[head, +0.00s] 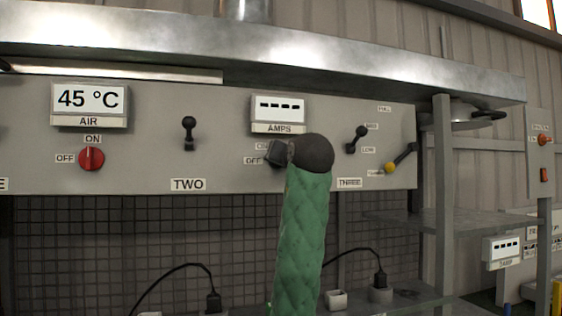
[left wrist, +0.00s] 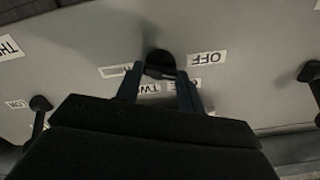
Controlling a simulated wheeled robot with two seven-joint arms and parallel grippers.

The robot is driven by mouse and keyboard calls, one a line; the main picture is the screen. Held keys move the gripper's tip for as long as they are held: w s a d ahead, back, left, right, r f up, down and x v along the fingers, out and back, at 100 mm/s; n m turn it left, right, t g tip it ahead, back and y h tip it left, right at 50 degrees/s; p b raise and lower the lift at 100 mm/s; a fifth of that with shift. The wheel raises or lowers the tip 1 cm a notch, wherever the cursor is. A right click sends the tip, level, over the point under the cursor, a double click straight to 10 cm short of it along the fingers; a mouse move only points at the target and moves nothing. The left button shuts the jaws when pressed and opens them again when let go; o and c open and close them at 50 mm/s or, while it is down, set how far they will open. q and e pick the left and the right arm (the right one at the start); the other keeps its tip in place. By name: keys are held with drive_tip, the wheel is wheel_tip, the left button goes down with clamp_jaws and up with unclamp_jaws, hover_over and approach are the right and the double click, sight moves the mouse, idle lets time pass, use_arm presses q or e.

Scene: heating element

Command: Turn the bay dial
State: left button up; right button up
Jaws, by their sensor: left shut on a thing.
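My left gripper (head: 278,154) reaches up to the grey panel (head: 230,165) below the AMPS display. Its arm has a green quilted sleeve and a dark rounded end, which covers part of the panel. In the left wrist view, the two fingers are closed on a dark round dial (left wrist: 160,58) beside an OFF label (left wrist: 209,58). In the head view the gripper and wrist hide most of this dial, and its exact setting cannot be read. A red dial (head: 91,158) sits apart to the left, under the ON label. My right gripper is not in view.
A metal ledge (head: 330,62) overhangs the panel. Below are a mesh backing (head: 110,230) and cables with plugs.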

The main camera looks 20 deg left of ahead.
use_arm(q)
drive_tip(key=shift+m+p, duration=0.3)
drive_tip(key=shift+m, duration=3.3)
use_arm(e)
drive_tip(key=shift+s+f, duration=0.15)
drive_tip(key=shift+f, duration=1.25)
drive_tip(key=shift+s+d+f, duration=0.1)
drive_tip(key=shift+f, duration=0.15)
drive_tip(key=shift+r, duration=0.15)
use_arm(q)
drive_tip(key=o, duration=1)
drive_tip(key=shift+w, duration=0.1)
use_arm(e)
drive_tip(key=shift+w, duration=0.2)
